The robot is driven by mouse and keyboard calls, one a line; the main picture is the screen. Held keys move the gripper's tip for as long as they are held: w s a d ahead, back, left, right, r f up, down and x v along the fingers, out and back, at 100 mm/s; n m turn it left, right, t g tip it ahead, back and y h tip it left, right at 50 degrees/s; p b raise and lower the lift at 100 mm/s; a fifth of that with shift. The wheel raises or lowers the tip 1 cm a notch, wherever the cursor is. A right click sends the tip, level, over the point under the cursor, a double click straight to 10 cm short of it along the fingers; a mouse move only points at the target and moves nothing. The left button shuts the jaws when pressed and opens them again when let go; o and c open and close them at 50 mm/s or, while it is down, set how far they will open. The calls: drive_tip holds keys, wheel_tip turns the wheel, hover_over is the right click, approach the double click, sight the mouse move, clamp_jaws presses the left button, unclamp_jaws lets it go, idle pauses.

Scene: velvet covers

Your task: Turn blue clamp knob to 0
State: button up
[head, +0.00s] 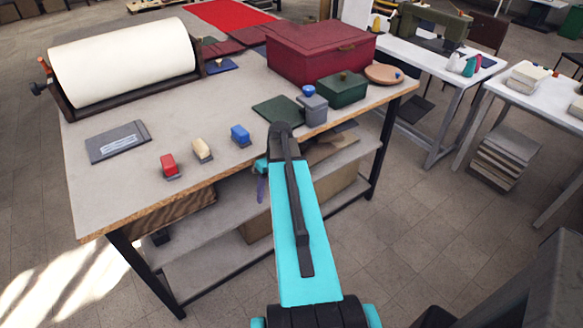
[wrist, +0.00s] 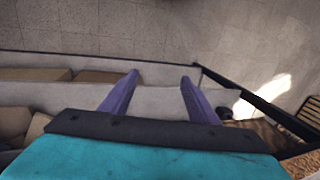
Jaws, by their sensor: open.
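A blue knob (head: 240,134) on a small dark base sits near the table's front edge, right of a cream one (head: 202,149) and a red one (head: 168,164). Another blue knob (head: 308,91) tops a grey block (head: 312,106) to its right. I cannot tell which is the clamp knob, and no dial marks or 0 are legible. My gripper (wrist: 159,76) is open and empty, its two purple fingers apart. In the head view, a purple finger (head: 261,189) hangs below and in front of the tabletop edge, apart from both blue knobs. No knob shows in the wrist view.
The workbench (head: 125,185) holds a white roll (head: 125,65) at left, a grey labelled plate (head: 118,142), a large red box (head: 320,52), a green box (head: 341,89) and a green mat (head: 278,111). Lower shelves (head: 205,262) with cardboard boxes lie beneath.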

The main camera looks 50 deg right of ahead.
drive_tip(key=s+a+f+n+g, duration=0.1)
drive_tip(key=s+a+f+g, duration=0.1)
drive_tip(key=a+f, duration=0.75)
drive_tip(key=s+a+f+g, duration=0.1)
drive_tip(key=s+a+f, duration=0.1)
drive_tip(key=a+f, duration=0.8)
drive_tip(key=s+a+f+n+g+h, duration=0.1)
drive_tip(key=s+a+f, duration=0.2)
drive_tip(key=s+a, duration=0.4)
drive_tip(key=s+a+f+n+g+h, duration=0.1)
drive_tip(key=s+a+f, duration=0.3)
drive_tip(key=s+a, duration=0.4)
drive_tip(key=shift+s+a+g+h, duration=0.3)
drive_tip(key=shift+a+g+h, duration=0.1)
drive_tip(key=shift+a+g, duration=0.3)
drive_tip(key=shift+c, duration=0.2)
drive_tip(key=c, duration=0.6)
drive_tip(key=shift+o, duration=0.2)
drive_tip(key=shift+a, duration=0.1)
